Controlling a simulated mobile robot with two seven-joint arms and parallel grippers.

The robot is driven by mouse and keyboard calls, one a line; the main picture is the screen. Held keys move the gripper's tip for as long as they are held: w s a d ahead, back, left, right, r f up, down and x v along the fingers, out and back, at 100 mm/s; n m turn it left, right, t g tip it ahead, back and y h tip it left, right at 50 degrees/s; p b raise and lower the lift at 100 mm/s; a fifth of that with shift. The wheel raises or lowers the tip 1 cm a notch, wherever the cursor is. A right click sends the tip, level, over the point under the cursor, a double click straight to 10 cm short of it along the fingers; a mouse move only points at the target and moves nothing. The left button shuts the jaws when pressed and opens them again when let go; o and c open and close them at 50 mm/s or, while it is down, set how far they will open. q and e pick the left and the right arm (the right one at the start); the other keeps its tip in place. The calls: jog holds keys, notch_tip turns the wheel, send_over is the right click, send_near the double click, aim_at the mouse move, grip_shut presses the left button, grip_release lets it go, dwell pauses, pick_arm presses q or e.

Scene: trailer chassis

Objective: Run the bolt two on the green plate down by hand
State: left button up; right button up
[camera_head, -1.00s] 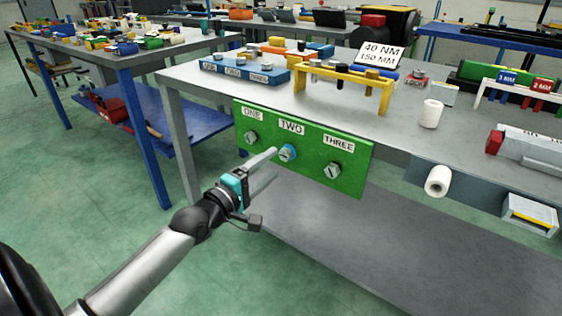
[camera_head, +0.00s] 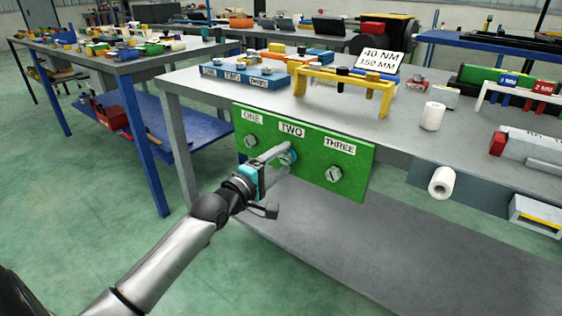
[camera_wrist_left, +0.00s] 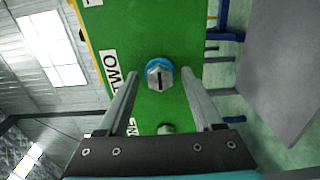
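The green plate (camera_head: 316,170) hangs on the front of the grey workbench, labelled ONE, TWO and THREE. Bolt two (camera_head: 287,157) sits in the plate's middle under TWO, with a blue ring around its base. In the left wrist view, bolt two (camera_wrist_left: 159,76) shows a grey hex head with a dark slot. My left gripper (camera_head: 277,153) is open; its fingers (camera_wrist_left: 158,83) stand either side of the bolt's line, with gaps to the head. Bolt one (camera_head: 251,140) and bolt three (camera_head: 333,173) flank it. My right gripper is not in view.
On the bench above are a blue block (camera_head: 245,75) with bolts, a yellow rack (camera_head: 345,88), a sign reading 40 NM 150 MM (camera_head: 380,58) and a white roll (camera_head: 433,116). A lower grey shelf (camera_head: 340,235) lies beneath the plate.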

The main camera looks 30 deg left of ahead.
pick_arm(q)
grip_shut()
dwell(0.3)
